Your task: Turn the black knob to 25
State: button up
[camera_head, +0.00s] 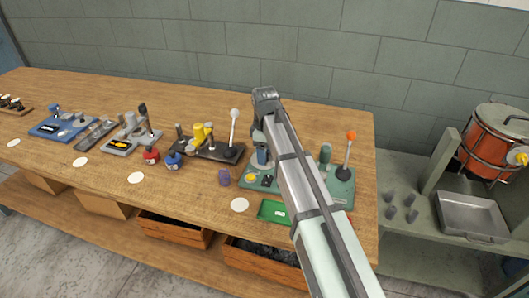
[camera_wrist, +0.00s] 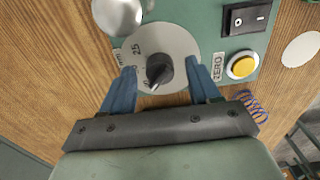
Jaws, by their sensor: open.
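The black knob (camera_wrist: 159,72) sits at the centre of a round light-grey dial (camera_wrist: 178,45) in the wrist view. The mark 25 is on the dial's upper left. The knob's white pointer line points down and slightly left, away from the 25; other dial marks are too small to read surely. My gripper (camera_wrist: 160,67) is open, with one blue finger on each side of the knob and gaps between. The dial is on the green machine (camera_head: 343,190), which shows in the head view on the bench's right part. There my arm hides the knob.
Beside the dial are a black rocker switch (camera_wrist: 246,17), a yellow button (camera_wrist: 242,65) and a metal rounded part (camera_wrist: 118,14). An orange-tipped lever (camera_head: 350,136) rises at the machine's right. A green tray (camera_head: 272,210) lies in front. Other coilers stand leftward along the wooden bench (camera_head: 60,92).

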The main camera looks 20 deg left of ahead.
jog(key=shift+f, duration=0.15)
jog(key=c, duration=1)
